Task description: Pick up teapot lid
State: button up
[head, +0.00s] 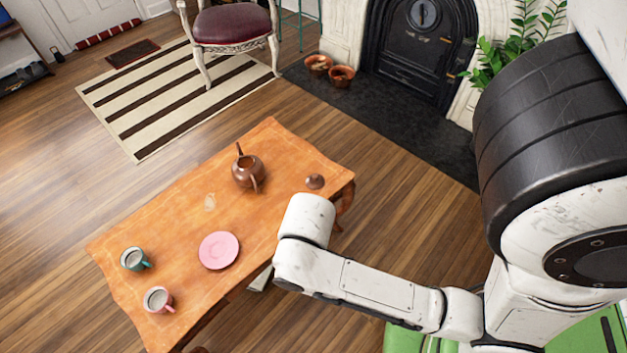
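The teapot lid (315,181) is small, round and dark brown. It lies on the wooden table (180,222) near its right end, apart from the teapot. The brown teapot (247,171) stands upright to the left of the lid, with its top open. My arm reaches in from the lower right, and its bent forward part is beside the table's near right edge, below the lid in the picture. My gripper's fingers cannot be made out; a small pale part shows below the table edge, but I cannot tell what it is.
A pink plate (219,250), a teal cup (134,259) and a pink cup (158,299) stand on the table's left half. A fireplace (415,45), terracotta bowls (341,76), a plant (505,55) and a chair (234,24) are behind. Floor left of the table is clear.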

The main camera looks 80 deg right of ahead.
aim_at(315, 182)
jog(key=l+z, duration=0.5)
jog(key=z, duration=0.15)
jog(key=l+z, duration=0.35)
jog(key=i+j, duration=0.05)
jog(key=j, duration=0.1)
